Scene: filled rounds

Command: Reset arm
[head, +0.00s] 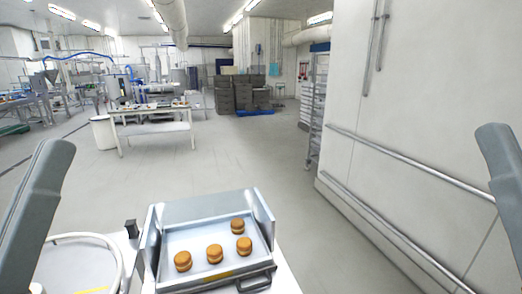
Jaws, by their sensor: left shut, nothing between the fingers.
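Several golden-brown filled rounds sit in a shallow metal tray (190,237) at the bottom centre. One round (237,226) is at the back right, another (244,246) is just in front of it, and others (214,253) stand further left. My left arm rises at the left edge.
A white round rim (92,237) lies left of the tray. The tray has a dark handle (254,282) at its front right. A white wall with metal rails (408,158) stands on the right. A worktable (152,111) is further back, with open floor between.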

